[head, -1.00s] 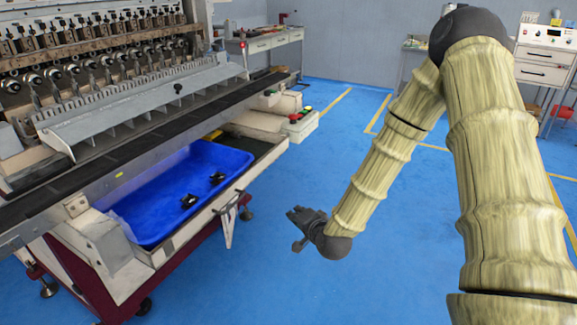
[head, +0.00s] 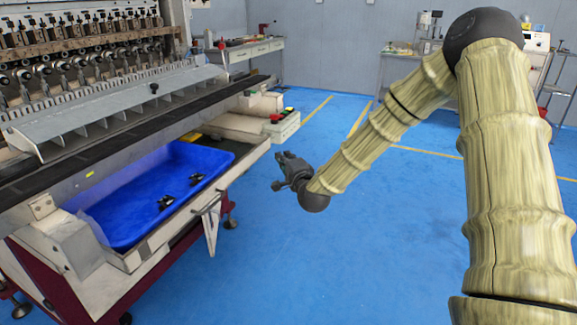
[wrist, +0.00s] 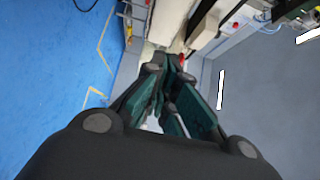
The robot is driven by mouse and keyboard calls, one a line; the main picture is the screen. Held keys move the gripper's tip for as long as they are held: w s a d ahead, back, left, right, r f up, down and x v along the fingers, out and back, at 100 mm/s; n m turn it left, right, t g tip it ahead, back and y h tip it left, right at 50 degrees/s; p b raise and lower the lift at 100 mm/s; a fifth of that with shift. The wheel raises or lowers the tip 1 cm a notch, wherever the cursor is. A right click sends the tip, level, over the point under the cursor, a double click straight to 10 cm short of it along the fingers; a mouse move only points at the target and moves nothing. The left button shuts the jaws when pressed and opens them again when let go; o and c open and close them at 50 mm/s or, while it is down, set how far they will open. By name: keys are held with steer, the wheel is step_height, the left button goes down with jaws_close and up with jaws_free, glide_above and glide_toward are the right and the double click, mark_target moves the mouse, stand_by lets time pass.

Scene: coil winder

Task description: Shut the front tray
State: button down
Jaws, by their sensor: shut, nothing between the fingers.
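The front tray (head: 150,250) is a pale metal frame under the winding machine, standing out from beneath its long dark rail. It holds a blue bin (head: 125,215) with two small black parts in it. A handle (head: 208,207) shows on the tray's front side. My gripper (head: 280,158) is above the blue floor to the right of the tray, apart from it, with nothing held. In the wrist view its dark fingers (wrist: 172,62) are closed together and point toward pale machine parts, which are partly hidden behind them.
The winding machine (head: 90,90) fills the left side. A pale control box with a red button (head: 276,120) sticks out near the tray's far end. Benches (head: 255,50) stand along the back wall. The blue floor (head: 330,240) between my arm and the machine is clear.

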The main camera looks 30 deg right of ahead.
mark_target(266, 145)
steer(key=shift+w+a+b, duration=0.1)
steer(key=shift+w+a, duration=0.25)
steer(key=shift+w, duration=0.65)
steer(key=shift+w+a+b, duration=0.15)
steer(key=shift+w+a, duration=0.25)
steer(key=shift+w, duration=0.6)
steer(key=shift+w+a+b, duration=0.1)
steer(key=shift+w+a, duration=0.25)
steer(key=shift+w, duration=0.65)
